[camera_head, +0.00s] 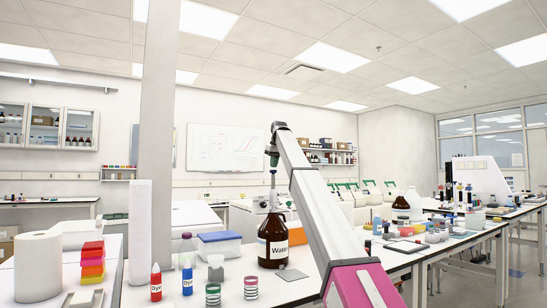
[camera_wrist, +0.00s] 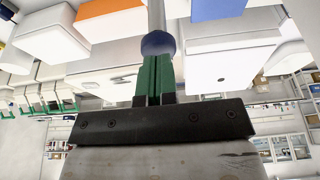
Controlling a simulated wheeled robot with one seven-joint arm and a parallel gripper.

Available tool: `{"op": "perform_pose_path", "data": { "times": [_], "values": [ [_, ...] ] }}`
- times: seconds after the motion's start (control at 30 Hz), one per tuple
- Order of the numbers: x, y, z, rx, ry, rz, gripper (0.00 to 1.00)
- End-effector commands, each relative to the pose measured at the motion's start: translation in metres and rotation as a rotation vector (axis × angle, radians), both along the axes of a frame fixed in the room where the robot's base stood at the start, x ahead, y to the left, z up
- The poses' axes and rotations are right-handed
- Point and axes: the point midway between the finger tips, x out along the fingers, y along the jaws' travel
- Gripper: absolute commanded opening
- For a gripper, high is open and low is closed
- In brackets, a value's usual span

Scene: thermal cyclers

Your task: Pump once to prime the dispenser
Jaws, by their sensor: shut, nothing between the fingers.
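A brown bottle (camera_head: 272,240) labelled "Water" stands upright on the bench, with a pump dispenser (camera_head: 271,195) rising from its neck. My gripper (camera_head: 273,161) points down directly over the top of the dispenser. In the wrist view, which is upside down, its green fingers (camera_wrist: 155,66) are together and empty. Their tips meet the dispenser's round blue cap (camera_wrist: 158,43) in the picture; I cannot tell whether they press on it or sit just above. The pale dispenser shaft (camera_wrist: 156,14) runs on beyond the cap. The bottle body is hidden in that view.
Red (camera_head: 156,283) and blue (camera_head: 187,278) dye bottles, a grey square plate (camera_head: 292,274) and striped green and red ring stacks (camera_head: 250,288) stand near the bottle. A blue-lidded box (camera_head: 219,243) is behind. A pale vertical post (camera_head: 156,100) crosses the left side.

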Motion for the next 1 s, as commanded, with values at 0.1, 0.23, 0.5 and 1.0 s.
{"op": "perform_pose_path", "data": {
  "times": [0.1,0.23,0.5,1.0],
  "values": [
    [-0.002,0.000,-0.004,0.000,0.000,0.001,0.00],
    [-0.001,0.000,-0.004,0.000,0.000,0.001,0.00],
    [-0.002,0.000,-0.015,0.000,0.001,0.001,0.00],
    [-0.002,0.000,-0.074,-0.001,0.003,0.001,0.00]
  ]
}}
